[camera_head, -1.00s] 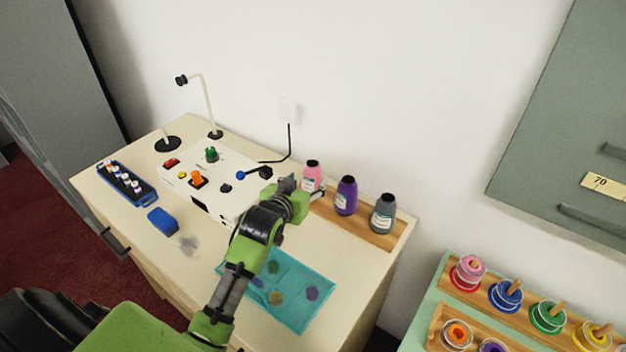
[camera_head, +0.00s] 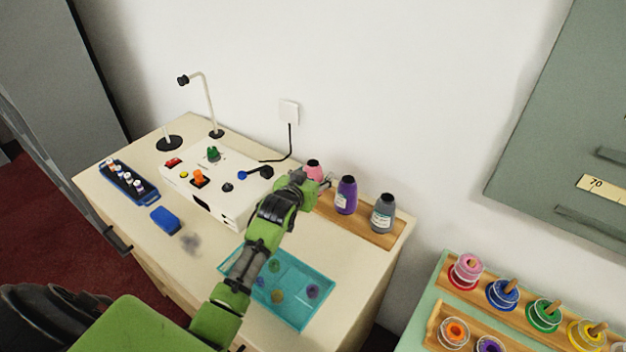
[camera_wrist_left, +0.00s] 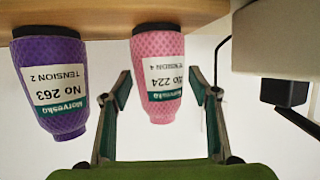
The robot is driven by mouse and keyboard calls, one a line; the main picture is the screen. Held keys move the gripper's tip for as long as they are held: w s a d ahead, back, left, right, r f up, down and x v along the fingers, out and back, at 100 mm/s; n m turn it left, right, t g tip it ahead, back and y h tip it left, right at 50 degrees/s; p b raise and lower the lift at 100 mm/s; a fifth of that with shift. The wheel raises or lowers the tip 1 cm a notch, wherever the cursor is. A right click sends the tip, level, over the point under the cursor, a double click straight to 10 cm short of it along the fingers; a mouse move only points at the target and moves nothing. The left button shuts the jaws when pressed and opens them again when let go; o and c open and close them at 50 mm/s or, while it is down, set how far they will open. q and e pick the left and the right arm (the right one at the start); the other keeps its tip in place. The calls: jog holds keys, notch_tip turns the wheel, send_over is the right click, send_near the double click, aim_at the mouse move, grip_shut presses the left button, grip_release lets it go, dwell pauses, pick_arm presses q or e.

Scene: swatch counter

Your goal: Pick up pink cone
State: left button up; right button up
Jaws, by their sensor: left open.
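The pink cone (camera_head: 313,172) stands at the left end of a wooden rack at the back of the counter, its lower part hidden by my left gripper (camera_head: 317,183). In the left wrist view, which is upside down, the pink cone (camera_wrist_left: 158,75) has a white and green label reading No 224. My left gripper (camera_wrist_left: 161,90) is open there, one finger to each side of the cone, with gaps showing between fingers and cone. The purple cone (camera_head: 346,196) stands beside it and also shows in the left wrist view (camera_wrist_left: 52,75). My right gripper is out of view.
A grey cone (camera_head: 383,213) stands at the right of the wooden rack (camera_head: 398,236). A white control box (camera_head: 222,202) is left of my gripper. A teal tray (camera_head: 322,287) lies below my arm. A blue block (camera_head: 165,220) and lamp (camera_head: 209,105) stand left.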

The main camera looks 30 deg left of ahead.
pick_arm(q)
jog(key=c, duration=1.3)
jog(key=shift+o, duration=0.2)
